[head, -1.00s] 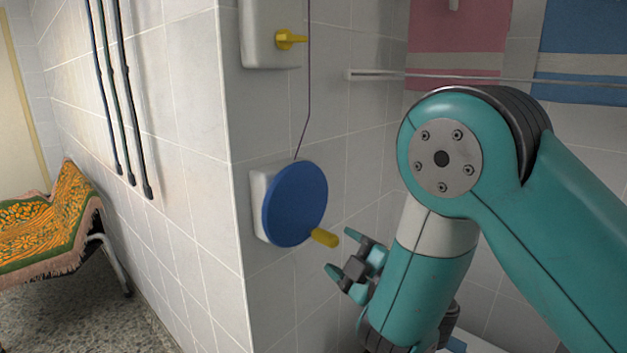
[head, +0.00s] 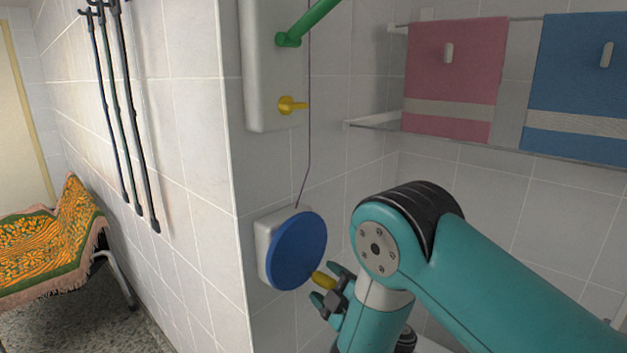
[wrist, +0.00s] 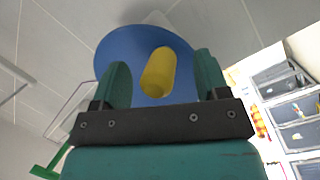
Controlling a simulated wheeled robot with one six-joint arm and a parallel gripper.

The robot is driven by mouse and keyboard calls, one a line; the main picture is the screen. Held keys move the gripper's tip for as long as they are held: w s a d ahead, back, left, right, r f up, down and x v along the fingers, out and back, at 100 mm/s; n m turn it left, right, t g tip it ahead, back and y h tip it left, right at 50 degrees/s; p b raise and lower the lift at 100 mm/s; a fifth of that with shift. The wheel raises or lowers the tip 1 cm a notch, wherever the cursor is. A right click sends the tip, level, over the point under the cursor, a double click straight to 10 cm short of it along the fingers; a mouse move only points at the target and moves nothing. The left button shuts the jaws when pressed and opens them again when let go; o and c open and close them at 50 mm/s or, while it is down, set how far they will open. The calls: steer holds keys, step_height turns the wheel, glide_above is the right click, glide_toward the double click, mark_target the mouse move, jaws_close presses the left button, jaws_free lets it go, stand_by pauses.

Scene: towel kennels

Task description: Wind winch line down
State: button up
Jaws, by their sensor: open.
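The winch is a blue disc (head: 299,250) on a pale wall mount (head: 264,246), with a yellow crank handle (head: 323,280) sticking out at its lower right. The thin winch line (head: 309,120) runs up the wall from the top of the disc. My gripper (head: 328,284) is open at the yellow handle. In the wrist view the handle (wrist: 158,72) lies between the two spread teal fingers of my gripper (wrist: 160,80), with the blue disc (wrist: 120,45) behind. No clear contact between fingers and handle shows.
Above the winch, a white panel (head: 262,80) carries a yellow knob (head: 290,105) and a green lever (head: 310,22). Pink (head: 450,80) and blue (head: 580,85) towels hang on rails at right. Dark leads (head: 128,130) hang on the left wall. A bench with an orange-green towel (head: 45,245) stands left.

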steer(key=shift+w+a+r+p, duration=0.2)
steer(key=shift+w+a+p, duration=0.35)
steer(key=shift+p, duration=3.35)
steer(key=shift+w+d+f, duration=0.1)
steer(key=shift+f, duration=0.1)
steer(key=shift+c, duration=0.2)
steer(key=c, duration=1.2)
steer(key=o, duration=1.2)
steer(key=shift+o, duration=0.2)
steer(key=shift+f, duration=0.1)
